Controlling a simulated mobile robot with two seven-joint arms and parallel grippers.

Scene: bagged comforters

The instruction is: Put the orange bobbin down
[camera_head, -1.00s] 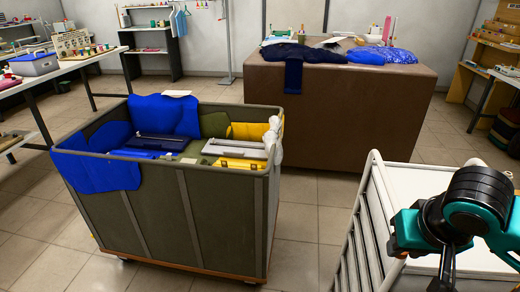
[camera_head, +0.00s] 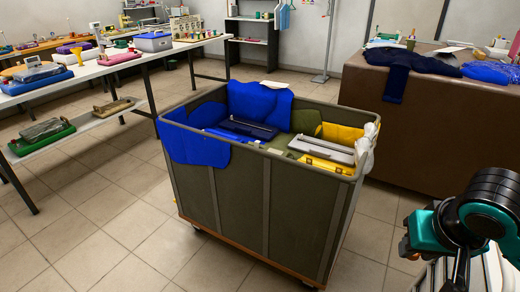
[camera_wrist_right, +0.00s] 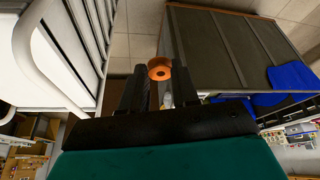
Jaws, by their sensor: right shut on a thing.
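In the right wrist view, my right gripper (camera_wrist_right: 159,84) is shut on the orange bobbin (camera_wrist_right: 159,69), a small ring-shaped spool with a dark hole. It sits between the fingertips, in the air above the floor. In the head view my right arm shows at the right edge, but I cannot make out the bobbin there. My left gripper is in neither view.
A large grey-brown bin (camera_head: 258,205) of blue, green and yellow goods stands ahead. A long white table (camera_head: 110,65) with sewing items is at the left. A brown counter (camera_head: 440,120) stands at the back right. Tiled floor (camera_head: 90,225) at the left front is clear.

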